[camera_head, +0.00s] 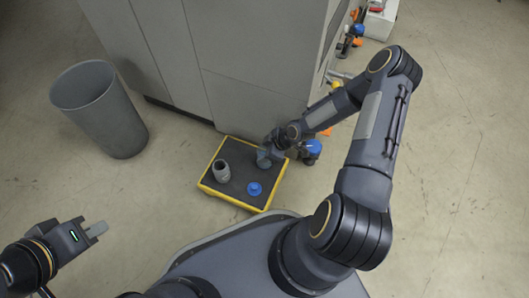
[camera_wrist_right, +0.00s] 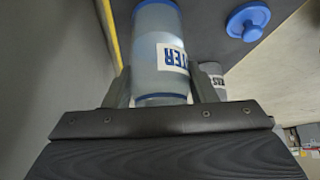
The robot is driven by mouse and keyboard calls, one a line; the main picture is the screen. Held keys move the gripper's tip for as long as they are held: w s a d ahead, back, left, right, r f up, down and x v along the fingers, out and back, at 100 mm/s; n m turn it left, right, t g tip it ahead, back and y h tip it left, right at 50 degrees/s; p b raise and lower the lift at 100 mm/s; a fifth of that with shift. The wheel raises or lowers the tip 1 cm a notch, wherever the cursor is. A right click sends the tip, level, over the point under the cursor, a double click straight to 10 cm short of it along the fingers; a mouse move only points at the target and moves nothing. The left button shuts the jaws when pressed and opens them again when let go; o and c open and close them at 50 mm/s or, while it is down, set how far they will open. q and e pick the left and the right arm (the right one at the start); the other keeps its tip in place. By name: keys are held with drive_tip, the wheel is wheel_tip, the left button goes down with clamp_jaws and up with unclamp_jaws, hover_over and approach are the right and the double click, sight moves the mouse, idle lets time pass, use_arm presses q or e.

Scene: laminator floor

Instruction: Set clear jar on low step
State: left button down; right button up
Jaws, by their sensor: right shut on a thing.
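The clear jar (camera_wrist_right: 158,52) has a blue rim and a white label with dark letters. My right gripper (camera_head: 266,158) is shut on it, with one finger on each side in the right wrist view (camera_wrist_right: 160,90). The low step (camera_head: 231,198) is a dark platform with a yellow edge. The jar (camera_head: 263,162) is at its back right part; I cannot tell whether its base touches the step. My left gripper (camera_head: 88,229) is far to the left, away from the step; its finger gap is unclear.
A grey container (camera_head: 222,172) and a blue lid (camera_head: 254,188) sit on the step; the lid also shows in the wrist view (camera_wrist_right: 248,20). A grey machine (camera_head: 255,60) stands right behind. A grey bin (camera_head: 100,110) stands left. A blue-topped item (camera_head: 313,148) is beside the step's right.

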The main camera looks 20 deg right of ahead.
drive_tip(key=o, duration=1.1)
drive_tip(key=shift+f, duration=0.1)
